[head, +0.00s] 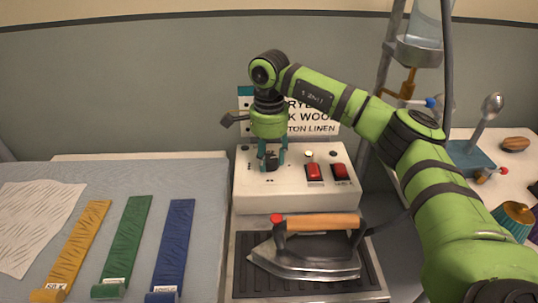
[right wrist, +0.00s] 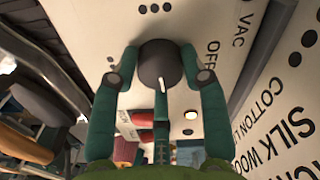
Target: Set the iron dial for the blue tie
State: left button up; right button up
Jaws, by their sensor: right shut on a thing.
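The black iron dial (head: 271,163) sits on the left part of the white control box (head: 300,203). My right gripper (head: 271,158) comes down from above, its teal fingers shut on the dial. In the right wrist view the fingers hold the dial (right wrist: 158,62) from both sides, and its white pointer line points down the picture. Groups of black dots and the words OFF and VAC are printed on the panel. The blue tie (head: 174,245) lies on the grey board at the left; its small label is too small to read surely. My left gripper is not in view.
Yellow (head: 78,243) and green (head: 126,238) ties lie left of the blue one. An iron (head: 308,250) rests on a dark ribbed mat in front of the box. Red switches (head: 313,172) sit right of the dial. A fabric card (head: 315,128) stands behind, partly hidden by my arm.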

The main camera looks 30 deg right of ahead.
aim_at(269, 158)
jog(key=shift+f+m, duration=0.15)
jog(key=shift+m, duration=0.35)
jog(key=o, duration=1.2)
jog(key=shift+c, duration=0.2)
notch_tip(269, 158, up, 12)
